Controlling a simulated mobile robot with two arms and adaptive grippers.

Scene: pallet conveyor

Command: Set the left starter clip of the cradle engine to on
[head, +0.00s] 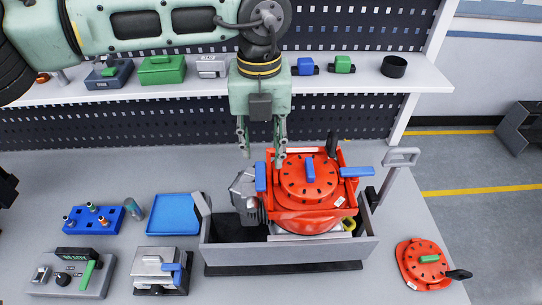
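The engine (300,222), with a red starter cover (287,185) on top, sits in a grey cradle (295,253) on the bench. The left starter clip (260,177) is a blue tab standing upright along the cover's left edge. The right starter clip (356,171) is a blue tab pointing outward to the right. A blue bar (311,169) lies on the middle of the cover. My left gripper (262,154) points down above the cover's back left corner, fingers apart and empty. Its right finger overlaps the cover in the picture; contact cannot be told.
A black handle (332,144) rises behind the cover. A grey lever (394,172) stands at the cradle's right. A spare red starter (424,264) lies at the right edge. A blue tray (176,213), a blue peg block (94,219) and a control box (68,275) lie left.

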